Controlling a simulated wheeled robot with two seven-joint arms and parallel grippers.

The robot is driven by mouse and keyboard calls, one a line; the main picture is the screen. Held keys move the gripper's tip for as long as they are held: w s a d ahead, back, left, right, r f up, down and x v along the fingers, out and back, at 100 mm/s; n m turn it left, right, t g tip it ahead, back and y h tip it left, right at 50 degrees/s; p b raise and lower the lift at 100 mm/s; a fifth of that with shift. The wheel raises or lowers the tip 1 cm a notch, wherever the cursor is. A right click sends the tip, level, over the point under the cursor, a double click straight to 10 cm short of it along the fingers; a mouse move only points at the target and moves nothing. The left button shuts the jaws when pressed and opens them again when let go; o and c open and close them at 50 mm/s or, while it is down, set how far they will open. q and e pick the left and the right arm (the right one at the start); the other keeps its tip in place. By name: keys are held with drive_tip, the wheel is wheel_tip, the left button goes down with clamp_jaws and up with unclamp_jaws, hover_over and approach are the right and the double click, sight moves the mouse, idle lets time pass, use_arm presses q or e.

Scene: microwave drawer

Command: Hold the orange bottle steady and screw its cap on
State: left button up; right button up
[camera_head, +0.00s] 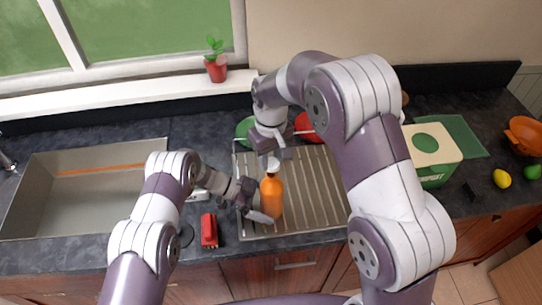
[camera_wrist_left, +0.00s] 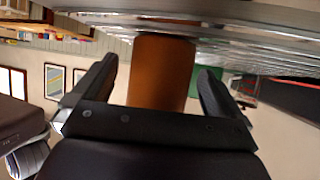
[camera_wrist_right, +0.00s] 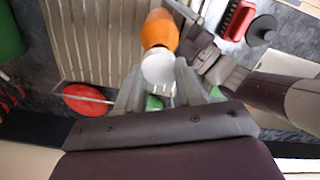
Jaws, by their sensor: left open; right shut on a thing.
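The orange bottle (camera_head: 271,197) stands upright on the ribbed metal drainboard (camera_head: 318,190) in the head view. A white cap (camera_head: 273,164) sits at its top; whether it is threaded on I cannot tell. My left gripper (camera_head: 256,204) is open, with its fingers on either side of the bottle's body. In the left wrist view the bottle (camera_wrist_left: 162,72) stands between the two spread fingers. My right gripper (camera_head: 273,154) is above the bottle, shut on the cap. The cap (camera_wrist_right: 159,68) shows at its fingertips in the right wrist view, lined up with the bottle (camera_wrist_right: 160,30).
A red object (camera_head: 209,230) lies on the counter left of the drainboard. The sink (camera_head: 85,195) is farther left. A red bowl (camera_head: 306,126) and a green item (camera_head: 244,127) are at the drainboard's back. A green-and-white box (camera_head: 432,155) stands to the right.

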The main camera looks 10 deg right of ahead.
use_arm(q)
drive_tip(key=shift+d+f, duration=0.1)
drive_tip(key=shift+d, duration=0.1)
drive_tip(key=c, duration=0.8)
drive_tip(key=shift+c, duration=0.2)
idle(0.3)
